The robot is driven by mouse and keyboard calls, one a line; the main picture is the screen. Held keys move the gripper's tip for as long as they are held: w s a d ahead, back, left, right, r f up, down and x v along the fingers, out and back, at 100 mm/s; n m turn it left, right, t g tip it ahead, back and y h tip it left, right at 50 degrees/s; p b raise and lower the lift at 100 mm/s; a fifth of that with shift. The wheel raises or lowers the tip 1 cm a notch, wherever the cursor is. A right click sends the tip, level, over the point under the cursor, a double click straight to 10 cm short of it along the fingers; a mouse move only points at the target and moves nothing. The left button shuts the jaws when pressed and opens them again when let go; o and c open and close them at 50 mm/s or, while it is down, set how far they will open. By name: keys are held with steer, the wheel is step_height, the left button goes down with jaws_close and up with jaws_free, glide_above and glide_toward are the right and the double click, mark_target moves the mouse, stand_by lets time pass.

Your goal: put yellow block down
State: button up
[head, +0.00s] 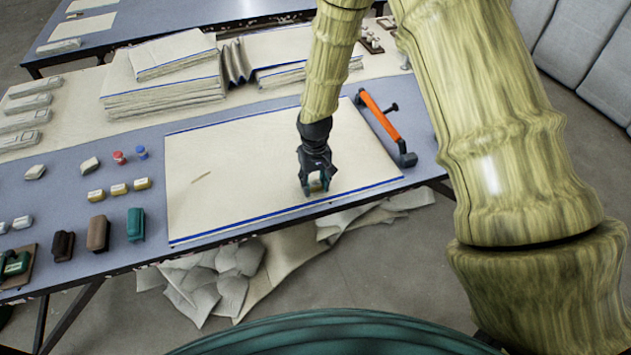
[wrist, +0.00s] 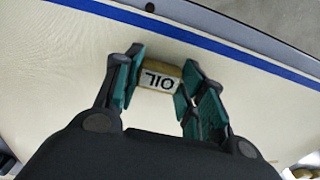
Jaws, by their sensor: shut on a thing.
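In the head view, my gripper (head: 316,184) is shut on the yellow block (head: 317,186), which is mostly hidden by the fingers. They are over the cream cloth (head: 230,180), near its blue-striped front edge. I cannot tell whether the block touches the cloth.
Several small yellow blocks (head: 119,189) stand left of the cloth, near dark, brown and green blocks (head: 135,224). Folded cloth stacks (head: 160,85) are behind. The cloth's middle is mostly clear.

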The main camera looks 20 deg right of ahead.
mark_target(315, 185)
steer(key=o, duration=0.8)
steer(key=shift+o, duration=0.2)
step_height(315, 185, up, 12)
steer(key=b, duration=0.1)
steer(key=shift+r+b, duration=0.15)
steer(key=shift+b, duration=0.2)
